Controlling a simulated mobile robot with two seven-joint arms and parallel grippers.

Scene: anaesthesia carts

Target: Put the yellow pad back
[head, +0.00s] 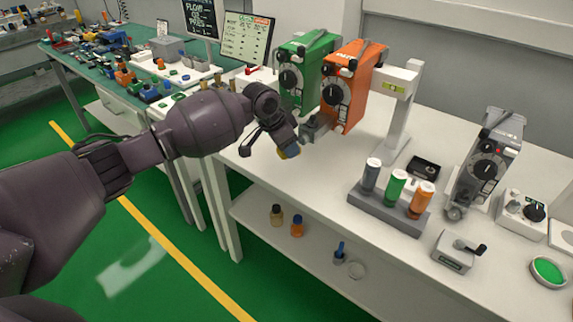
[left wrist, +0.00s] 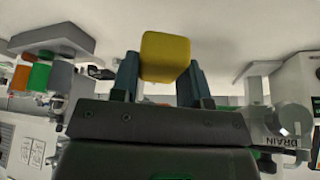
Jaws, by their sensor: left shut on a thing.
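The yellow pad (left wrist: 166,56) is a small rounded block in the left wrist view. It sits between the two fingers of my left gripper (left wrist: 160,80), which is shut on it. In the head view my left gripper (head: 286,148) hangs at the front left edge of the white table (head: 330,215), and only a small bit of the yellow pad (head: 283,154) shows at its tip. The green device (head: 291,79) and the orange device (head: 337,92) stand behind the gripper. My right gripper is not in view.
A rack (head: 388,210) with grey, green and orange cylinders stands on the table. A grey device (head: 486,165) and a small crank box (head: 453,252) are farther right. A white post (head: 399,115) stands beside the orange device. The lower shelf (head: 300,250) holds small bottles.

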